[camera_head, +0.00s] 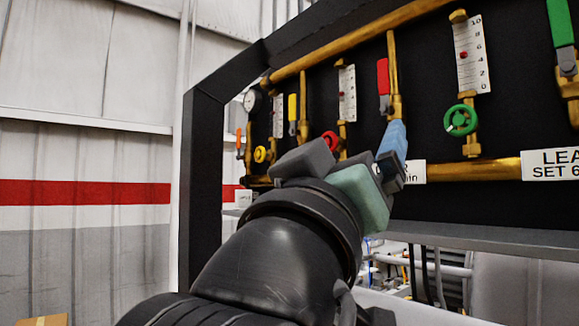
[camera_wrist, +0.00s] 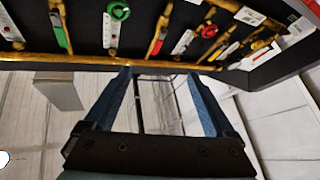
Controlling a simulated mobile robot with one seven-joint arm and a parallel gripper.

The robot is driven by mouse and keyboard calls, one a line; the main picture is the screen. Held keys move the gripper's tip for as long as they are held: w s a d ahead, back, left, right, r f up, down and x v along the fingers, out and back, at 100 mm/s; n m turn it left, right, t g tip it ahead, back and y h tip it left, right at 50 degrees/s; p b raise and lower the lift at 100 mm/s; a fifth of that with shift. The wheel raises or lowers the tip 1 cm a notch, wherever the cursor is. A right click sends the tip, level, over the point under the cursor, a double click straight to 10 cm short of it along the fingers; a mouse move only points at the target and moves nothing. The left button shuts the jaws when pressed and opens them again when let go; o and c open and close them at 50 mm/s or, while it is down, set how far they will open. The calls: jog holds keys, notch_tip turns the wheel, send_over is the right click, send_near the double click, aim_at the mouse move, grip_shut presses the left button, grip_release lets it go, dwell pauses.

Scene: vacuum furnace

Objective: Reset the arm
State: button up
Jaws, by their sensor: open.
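My gripper shows in the wrist view (camera_wrist: 160,82), its two blue fingers spread apart with nothing between them. In the head view my black arm rises from the bottom centre, and the gripper (camera_head: 394,145) is at its far end, partly hidden by the wrist, in front of the valve panel. The black panel (camera_head: 430,115) carries brass pipes, flow gauges and coloured valve handles. From these views I cannot tell whether the gripper touches the panel.
A green wheel valve (camera_head: 461,120), a red lever (camera_head: 383,76) and a white flow gauge (camera_head: 471,55) are on the panel near the gripper. A black frame post (camera_head: 200,190) stands left. Left of it is open space before the striped wall (camera_head: 80,194).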

jog(key=s+a+f+n+t+y, duration=0.2)
jog(key=s+a+f+t+y, duration=0.3)
jog(key=y, duration=0.7)
jog(key=s+a+t, duration=0.2)
jog(key=s+a, duration=0.1)
jog(key=a, duration=0.1)
jog(key=shift+s, duration=0.3)
jog(key=shift+d, duration=0.1)
dwell(1.9)
